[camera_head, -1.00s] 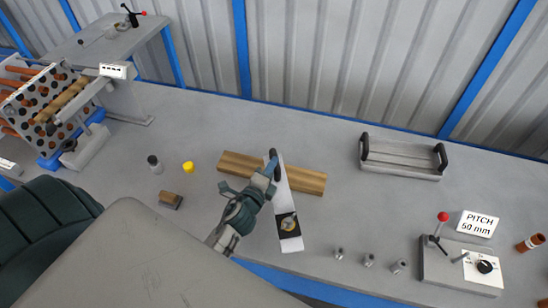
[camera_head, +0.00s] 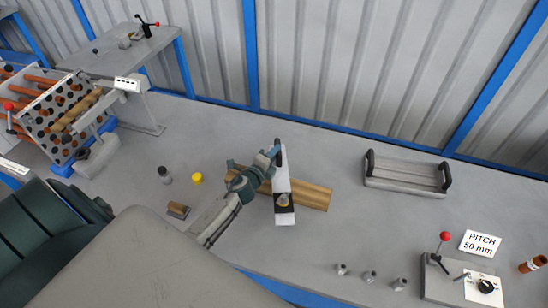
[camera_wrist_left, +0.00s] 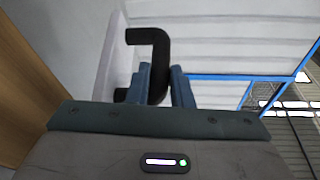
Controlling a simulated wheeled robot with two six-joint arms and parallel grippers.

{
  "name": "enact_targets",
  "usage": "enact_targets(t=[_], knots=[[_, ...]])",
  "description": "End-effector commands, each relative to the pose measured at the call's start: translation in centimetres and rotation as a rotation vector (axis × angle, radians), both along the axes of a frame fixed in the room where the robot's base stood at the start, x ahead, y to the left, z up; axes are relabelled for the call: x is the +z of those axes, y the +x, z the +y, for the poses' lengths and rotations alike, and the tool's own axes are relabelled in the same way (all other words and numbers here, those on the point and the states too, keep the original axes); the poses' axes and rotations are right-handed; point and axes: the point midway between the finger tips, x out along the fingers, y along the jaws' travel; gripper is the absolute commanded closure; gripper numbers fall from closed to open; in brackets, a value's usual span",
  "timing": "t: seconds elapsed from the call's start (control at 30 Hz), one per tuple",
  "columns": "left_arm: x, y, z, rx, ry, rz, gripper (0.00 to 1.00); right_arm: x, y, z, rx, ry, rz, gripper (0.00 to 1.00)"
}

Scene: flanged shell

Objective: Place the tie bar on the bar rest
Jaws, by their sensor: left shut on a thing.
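The pale flat bar (camera_head: 282,180), which I take as the tie bar, has a black handle at its far end and a dark square with a round brass-coloured piece near its near end. My left gripper (camera_head: 274,156) is shut on its black handle; in the left wrist view the blue fingertips (camera_wrist_left: 167,82) pinch the black handle (camera_wrist_left: 150,38). The bar crosses in front of a brown wooden board (camera_head: 310,195); its height above the board is unclear. I cannot tell surely which thing is the bar rest. My right gripper is out of view.
A grey tray-like piece with two black end handles (camera_head: 405,180) stands at the right. A control box with a red-knobbed lever (camera_head: 450,282) and several small metal pieces (camera_head: 369,277) are nearer. A perforated block with tubes (camera_head: 50,115) stands left.

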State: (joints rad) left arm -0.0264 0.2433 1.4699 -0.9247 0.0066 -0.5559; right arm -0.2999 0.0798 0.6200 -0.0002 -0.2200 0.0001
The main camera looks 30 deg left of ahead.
Motion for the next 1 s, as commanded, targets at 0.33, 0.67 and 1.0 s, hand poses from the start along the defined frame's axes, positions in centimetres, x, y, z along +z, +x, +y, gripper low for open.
enact_targets(t=[0.33, 0.67, 1.0], knots=[[-1.1, 1.5, 0.9, -0.001, -0.001, -0.003, 1.00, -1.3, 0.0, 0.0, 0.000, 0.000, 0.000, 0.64], [-3.6, 1.5, 0.9, -0.001, -0.001, -0.004, 1.00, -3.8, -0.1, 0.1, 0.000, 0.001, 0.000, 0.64], [-3.9, 1.4, 0.9, 0.000, 0.000, 0.000, 0.79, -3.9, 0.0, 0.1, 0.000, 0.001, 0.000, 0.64]])
